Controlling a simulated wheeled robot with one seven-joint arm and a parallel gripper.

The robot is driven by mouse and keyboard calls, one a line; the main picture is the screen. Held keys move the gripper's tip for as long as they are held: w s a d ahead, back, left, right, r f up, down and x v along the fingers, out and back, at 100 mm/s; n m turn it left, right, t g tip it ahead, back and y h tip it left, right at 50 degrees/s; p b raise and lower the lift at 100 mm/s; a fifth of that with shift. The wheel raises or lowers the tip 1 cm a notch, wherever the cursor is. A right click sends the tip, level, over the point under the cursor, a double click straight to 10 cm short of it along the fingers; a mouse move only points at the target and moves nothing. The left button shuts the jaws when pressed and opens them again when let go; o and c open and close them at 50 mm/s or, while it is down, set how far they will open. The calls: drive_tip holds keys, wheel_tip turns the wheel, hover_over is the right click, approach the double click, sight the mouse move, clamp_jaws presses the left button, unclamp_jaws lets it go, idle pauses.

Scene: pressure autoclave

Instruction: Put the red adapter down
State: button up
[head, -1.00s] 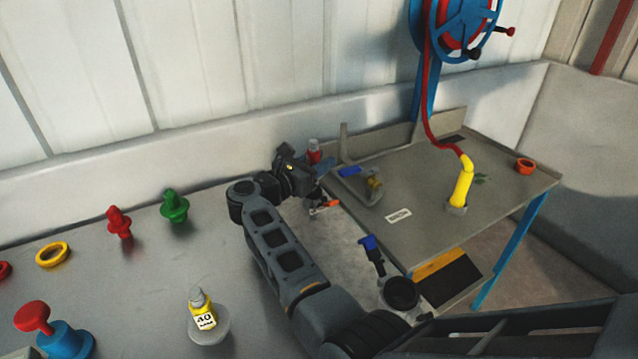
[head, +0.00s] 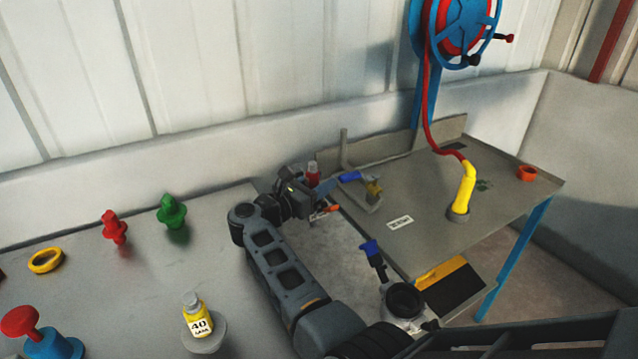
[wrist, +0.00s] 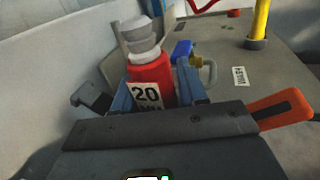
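The red adapter (wrist: 150,80) is a red bottle-shaped piece with a grey stepped top and a white label reading 20. My gripper (wrist: 158,90) has its blue fingers on both sides of it and looks shut on it, with the adapter upright. In the head view, my gripper (head: 318,186) is near the left end of the grey table, and the adapter (head: 313,170) shows just behind my wrist. The adapter's foot is hidden, so I cannot tell whether it touches a surface.
A yellow nozzle (head: 463,190) is on the table (head: 430,230). The left bench (head: 115,290) holds a yellow 40 bottle (head: 197,318), red (head: 115,227) and green (head: 171,212) plugs, and a yellow ring (head: 45,261).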

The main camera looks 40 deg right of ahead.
sight(309, 186)
drive_tip(key=o, duration=0.3)
drive_tip(key=shift+r, duration=0.1)
drive_tip(key=shift+r+p, duration=0.2)
drive_tip(key=shift+p, duration=0.15)
drive_tip(key=shift+a+f, duration=0.1)
drive_tip(key=shift+a, duration=0.25)
drive_tip(key=a+b, duration=0.2)
drive_tip(key=a, duration=0.4)
drive_tip(key=shift+a, duration=0.4)
drive_tip(key=shift+s, duration=0.1)
